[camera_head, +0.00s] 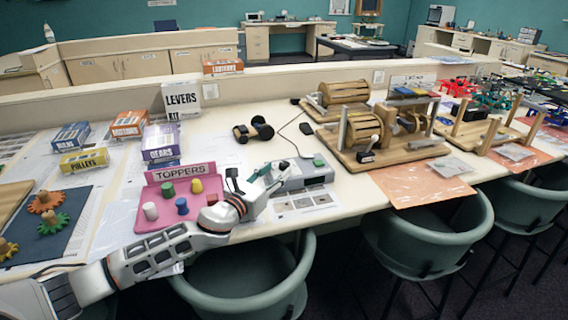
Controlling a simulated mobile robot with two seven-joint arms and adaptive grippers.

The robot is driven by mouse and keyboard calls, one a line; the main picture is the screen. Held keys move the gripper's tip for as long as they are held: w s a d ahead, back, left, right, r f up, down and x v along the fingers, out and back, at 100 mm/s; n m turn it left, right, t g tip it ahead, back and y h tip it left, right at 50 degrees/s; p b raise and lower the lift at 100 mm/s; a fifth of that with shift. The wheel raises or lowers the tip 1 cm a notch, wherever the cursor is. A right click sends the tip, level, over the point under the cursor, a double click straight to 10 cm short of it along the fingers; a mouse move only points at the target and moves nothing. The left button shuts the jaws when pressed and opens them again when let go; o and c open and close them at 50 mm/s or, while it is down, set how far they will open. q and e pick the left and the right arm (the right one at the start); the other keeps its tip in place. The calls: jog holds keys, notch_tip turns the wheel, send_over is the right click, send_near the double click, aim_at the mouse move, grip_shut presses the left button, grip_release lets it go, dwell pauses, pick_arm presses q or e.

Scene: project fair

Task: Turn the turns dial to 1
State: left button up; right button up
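A grey box-shaped device (303,174) with a dark front panel stands on the white table, just right of the pink toppers tray. A round green knob (318,160) sits on its top at the right. I cannot read any dial marks or tell the turns dial's setting. My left gripper (252,172) is at the left end of the device, left of the green knob and apart from it. Its dark fingers look spread, with nothing seen between them. The gripper and wrist hide part of the device's left side. My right gripper is not in view.
The pink TOPPERS tray (158,215) holds small coloured pieces beside my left wrist. A printed sheet (305,203) lies before the device. A dumbbell-shaped black item (253,131) and a wooden drum machine (372,140) stand behind. Green chairs (245,285) line the front edge.

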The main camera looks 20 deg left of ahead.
aim_at(281, 166)
pick_arm(q)
jog(key=shift+x, duration=2.65)
jog(key=c, duration=1.1)
